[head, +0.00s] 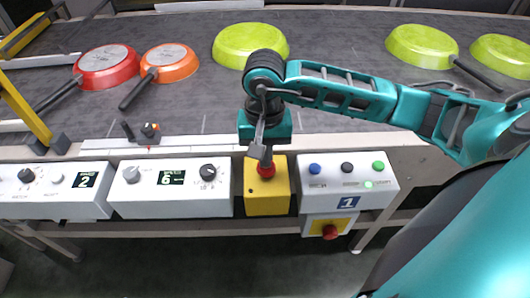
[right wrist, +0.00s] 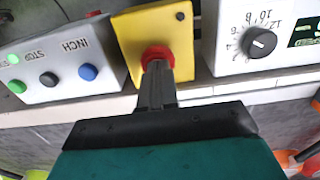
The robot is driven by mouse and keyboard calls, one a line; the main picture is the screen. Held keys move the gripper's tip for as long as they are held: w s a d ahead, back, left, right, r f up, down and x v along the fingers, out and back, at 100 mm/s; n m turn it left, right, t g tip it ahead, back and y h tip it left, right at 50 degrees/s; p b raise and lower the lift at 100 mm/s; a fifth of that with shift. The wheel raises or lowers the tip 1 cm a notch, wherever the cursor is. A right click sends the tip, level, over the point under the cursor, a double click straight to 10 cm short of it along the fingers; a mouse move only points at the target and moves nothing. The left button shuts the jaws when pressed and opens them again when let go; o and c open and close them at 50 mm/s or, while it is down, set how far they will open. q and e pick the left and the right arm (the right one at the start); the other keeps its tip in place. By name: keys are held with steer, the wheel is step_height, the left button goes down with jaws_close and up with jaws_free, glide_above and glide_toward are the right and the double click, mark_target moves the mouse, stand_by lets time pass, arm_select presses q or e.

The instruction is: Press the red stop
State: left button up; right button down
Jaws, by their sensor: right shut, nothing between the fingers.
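The red stop button (head: 266,171) sits on a yellow box (head: 266,198) at the front edge of the conveyor. It also shows in the right wrist view as a red knob (right wrist: 158,56) on the yellow box (right wrist: 165,24). My right gripper (head: 265,161) is shut and empty, pointing down with its fingertips at the red button. In the right wrist view the fingers (right wrist: 156,72) overlap the button and hide part of it; they look in contact, but whether it is pushed in cannot be told. My left gripper is not in view.
Left of the yellow box stands a white panel (head: 138,205) with dials. Right of it is a white panel (head: 340,184) with blue, black and green buttons. Another red button (head: 329,232) sits below that panel. Several pans, such as an orange one (head: 170,62), lie upside down on the conveyor.

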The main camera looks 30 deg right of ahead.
steer(key=shift+f+b, duration=0.45)
steer(key=shift+f, duration=0.2)
steer(key=shift+s+f+b, duration=0.1)
steer(key=shift+f+b, duration=0.15)
steer(key=shift+b, duration=0.05)
steer(key=shift+s, duration=0.15)
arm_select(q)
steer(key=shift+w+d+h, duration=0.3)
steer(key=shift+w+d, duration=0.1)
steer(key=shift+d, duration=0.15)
arm_select(e)
steer(key=r+p, duration=0.2)
steer(key=r, duration=0.1)
steer(key=r+p, duration=0.1)
steer(key=r, duration=0.1)
steer(key=shift+w+r, duration=0.25)
steer(key=shift+w, duration=0.15)
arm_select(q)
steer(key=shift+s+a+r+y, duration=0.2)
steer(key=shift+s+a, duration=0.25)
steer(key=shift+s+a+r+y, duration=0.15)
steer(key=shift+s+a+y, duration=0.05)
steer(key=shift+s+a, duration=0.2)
arm_select(e)
step_height(320, 180, up, 10)
